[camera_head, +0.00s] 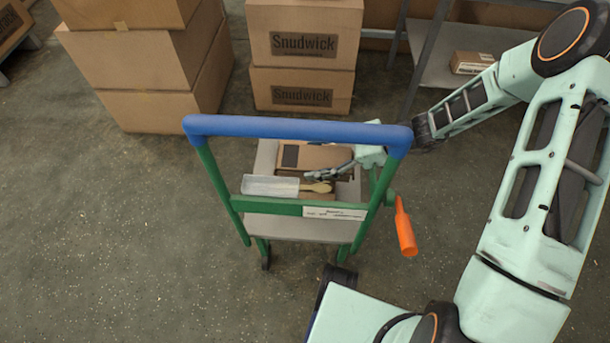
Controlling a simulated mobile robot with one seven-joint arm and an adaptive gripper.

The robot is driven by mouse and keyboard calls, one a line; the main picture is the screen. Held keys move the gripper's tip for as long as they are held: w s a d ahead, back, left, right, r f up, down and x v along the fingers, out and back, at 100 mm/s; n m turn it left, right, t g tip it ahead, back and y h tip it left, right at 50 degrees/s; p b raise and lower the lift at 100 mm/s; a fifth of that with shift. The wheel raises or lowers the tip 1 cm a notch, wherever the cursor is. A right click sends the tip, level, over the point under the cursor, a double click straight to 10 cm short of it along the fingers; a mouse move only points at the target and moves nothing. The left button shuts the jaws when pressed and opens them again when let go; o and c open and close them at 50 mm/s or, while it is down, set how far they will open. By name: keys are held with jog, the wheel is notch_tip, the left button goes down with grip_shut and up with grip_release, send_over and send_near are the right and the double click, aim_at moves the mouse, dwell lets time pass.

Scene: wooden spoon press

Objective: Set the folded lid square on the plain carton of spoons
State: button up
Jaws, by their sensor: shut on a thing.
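A brown cardboard piece (318,155) with a dark rectangular patch at its left lies inside the green press; it looks like the folded lid. My gripper (312,177) reaches in from the right, under the blue bar, with its fingers pointing left. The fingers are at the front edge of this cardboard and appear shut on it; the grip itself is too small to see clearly. The plain carton cannot be told apart from the lid in this view. A wooden spoon (319,187) lies just in front of the fingertips.
A whitish clear tray (270,186) sits at the press's front left. The press has a blue top bar (290,130), a green front rail (270,207) and an orange handle (405,230) at right. Large cartons (303,45) stand behind. The floor at left is clear.

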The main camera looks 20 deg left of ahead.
aim_at(305, 181)
jog(key=a+f, duration=0.1)
jog(key=s+a+f, duration=0.1)
jog(key=f, duration=0.1)
jog(key=shift+s+b, duration=0.15)
jog(key=shift+b, duration=0.15)
jog(key=f, duration=0.2)
jog(key=f+b, duration=0.1)
jog(key=shift+s+a+f, duration=0.1)
jog(key=shift+a+f, duration=0.1)
jog(key=shift+f, duration=0.15)
jog(key=shift+r, duration=0.1)
jog(key=shift+f+b, duration=0.7)
jog(key=shift+b, duration=0.25)
jog(key=shift+r, duration=0.1)
jog(key=o, duration=1)
